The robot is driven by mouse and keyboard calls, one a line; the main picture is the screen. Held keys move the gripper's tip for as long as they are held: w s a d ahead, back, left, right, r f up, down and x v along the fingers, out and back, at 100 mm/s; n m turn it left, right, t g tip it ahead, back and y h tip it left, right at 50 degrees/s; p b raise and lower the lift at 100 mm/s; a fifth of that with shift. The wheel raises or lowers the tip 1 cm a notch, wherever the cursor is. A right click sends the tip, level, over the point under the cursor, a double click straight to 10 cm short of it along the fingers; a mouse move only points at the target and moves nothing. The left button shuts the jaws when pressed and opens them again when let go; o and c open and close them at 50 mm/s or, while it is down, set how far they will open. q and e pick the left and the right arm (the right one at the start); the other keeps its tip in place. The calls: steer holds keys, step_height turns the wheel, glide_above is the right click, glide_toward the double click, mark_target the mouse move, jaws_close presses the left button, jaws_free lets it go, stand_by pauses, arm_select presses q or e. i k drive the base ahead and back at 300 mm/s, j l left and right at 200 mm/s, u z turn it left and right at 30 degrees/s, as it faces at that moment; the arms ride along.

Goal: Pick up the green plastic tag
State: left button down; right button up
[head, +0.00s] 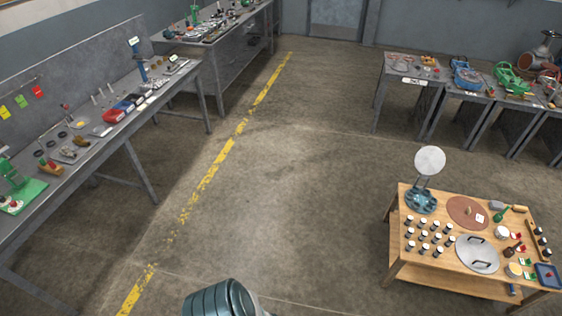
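A small green tag (20,101) hangs on the grey back panel above the left workbench, between a yellow tag (4,112) and a red tag (38,92). All three hang below a thin rail. I cannot tell their material from here. Neither of my grippers is in view.
The long left workbench (100,147) holds many small parts and a green stand (17,188). A wooden table (397,245) with jars stands at lower right. A ribbed blue-grey cylinder (215,300) is at the bottom edge. The middle floor (290,190) is clear.

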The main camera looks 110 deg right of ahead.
mark_target(528, 276)
steer(key=k+z, duration=0.1)
steer(key=z, duration=0.35)
steer(key=k+j+z, duration=0.1)
steer(key=z, duration=0.35)
steer(key=k+z, duration=0.1)
steer(key=z, duration=0.35)
steer(key=k+z, duration=0.1)
steer(key=z, duration=0.4)
